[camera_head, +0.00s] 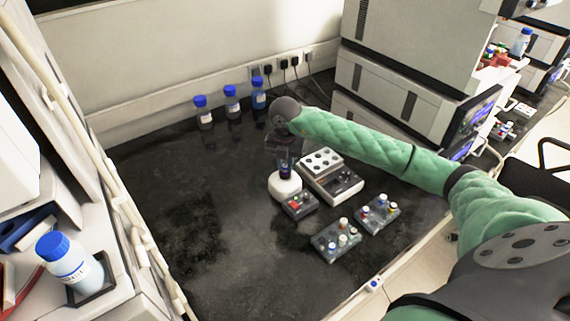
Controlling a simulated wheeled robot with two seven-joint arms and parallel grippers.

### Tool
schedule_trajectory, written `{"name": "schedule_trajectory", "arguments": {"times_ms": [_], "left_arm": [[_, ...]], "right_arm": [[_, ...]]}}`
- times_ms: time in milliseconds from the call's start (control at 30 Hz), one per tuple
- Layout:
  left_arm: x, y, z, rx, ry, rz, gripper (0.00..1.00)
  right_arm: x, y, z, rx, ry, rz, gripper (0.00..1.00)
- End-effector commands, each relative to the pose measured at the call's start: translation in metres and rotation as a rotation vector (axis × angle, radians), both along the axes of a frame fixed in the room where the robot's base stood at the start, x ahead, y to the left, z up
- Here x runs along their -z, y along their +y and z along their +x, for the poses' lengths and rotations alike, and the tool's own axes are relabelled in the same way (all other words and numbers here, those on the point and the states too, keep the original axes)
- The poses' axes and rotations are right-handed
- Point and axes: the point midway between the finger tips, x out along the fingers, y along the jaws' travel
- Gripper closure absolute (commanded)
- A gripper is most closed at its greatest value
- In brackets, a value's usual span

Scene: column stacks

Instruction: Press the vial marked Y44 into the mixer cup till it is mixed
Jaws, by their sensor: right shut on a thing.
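My right gripper (285,157) points down over the small white mixer (284,188) and is shut on a dark vial (284,171). The vial is upright, its lower end at the mixer's top where the cup is. The cup itself is hidden, and I cannot tell how firmly the vial presses into it. The mark on the vial is too small to read. My left gripper is out of view.
A white block with round wells (322,162) stands right of the mixer. Small dark racks with coloured caps (336,238) lie in front and to the right. Several blue-capped bottles (232,104) stand at the back wall.

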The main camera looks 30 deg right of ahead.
Motion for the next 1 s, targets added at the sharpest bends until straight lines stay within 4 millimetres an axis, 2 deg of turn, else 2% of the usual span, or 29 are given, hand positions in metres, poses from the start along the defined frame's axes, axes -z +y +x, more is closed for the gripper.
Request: {"name": "schedule_trajectory", "arguments": {"times_ms": [433,1000], "left_arm": [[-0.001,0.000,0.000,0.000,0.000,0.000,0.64],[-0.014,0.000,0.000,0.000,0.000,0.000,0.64]], "right_arm": [[-0.002,0.000,0.000,0.000,0.000,0.000,0.98],[-0.037,0.000,0.000,0.000,-0.001,0.000,0.98]]}}
